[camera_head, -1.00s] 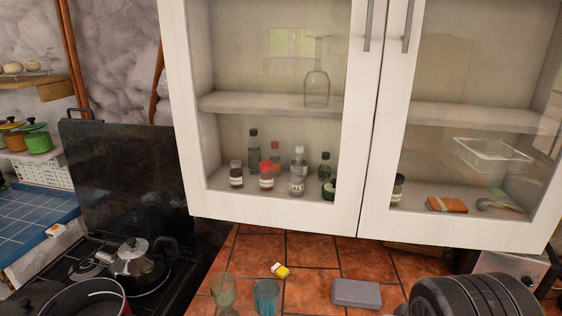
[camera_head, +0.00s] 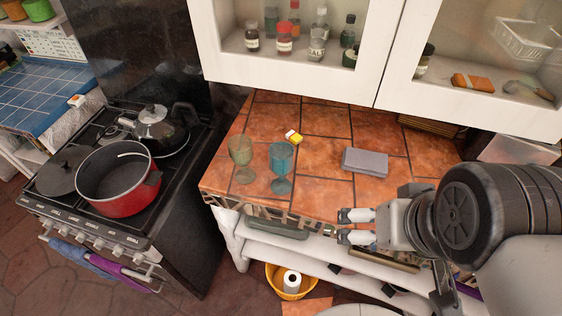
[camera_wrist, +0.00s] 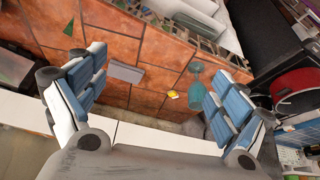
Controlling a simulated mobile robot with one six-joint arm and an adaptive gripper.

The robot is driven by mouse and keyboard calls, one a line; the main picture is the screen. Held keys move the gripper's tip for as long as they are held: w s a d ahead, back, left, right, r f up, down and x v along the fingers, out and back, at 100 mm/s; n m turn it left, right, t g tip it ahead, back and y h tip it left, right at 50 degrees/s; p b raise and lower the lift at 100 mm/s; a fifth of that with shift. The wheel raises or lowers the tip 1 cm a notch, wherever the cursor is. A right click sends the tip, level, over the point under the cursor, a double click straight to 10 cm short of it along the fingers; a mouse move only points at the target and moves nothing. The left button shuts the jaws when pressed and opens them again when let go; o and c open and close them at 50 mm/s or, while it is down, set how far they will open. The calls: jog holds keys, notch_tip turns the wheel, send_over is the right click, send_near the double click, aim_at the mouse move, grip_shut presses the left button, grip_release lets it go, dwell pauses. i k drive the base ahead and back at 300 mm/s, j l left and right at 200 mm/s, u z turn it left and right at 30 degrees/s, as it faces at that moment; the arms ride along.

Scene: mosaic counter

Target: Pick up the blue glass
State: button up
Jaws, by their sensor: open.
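The blue glass (camera_head: 281,166) is a stemmed goblet standing upright on the terracotta-tiled counter (camera_head: 326,121), near its front left part. In the wrist view the blue glass (camera_wrist: 195,75) shows right of centre, close beside the right finger in the picture, with a gap below it to the palm. My gripper (camera_head: 342,227) is open and empty at the counter's front edge, right of the glass and nearer to me. In the wrist view my gripper (camera_wrist: 152,90) shows both blue-padded fingers spread wide. Nothing is between the pads in contact with them.
A greenish glass (camera_head: 240,157) stands just left of the blue glass. A yellow-and-white box (camera_head: 293,136) lies behind them, and a grey block (camera_head: 365,162) lies to the right. A white cabinet (camera_head: 290,73) hangs above. A stove with a red pot (camera_head: 120,187) stands left.

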aim_at(281, 163)
jog(key=j+z, duration=0.6)
jog(key=z, duration=0.25)
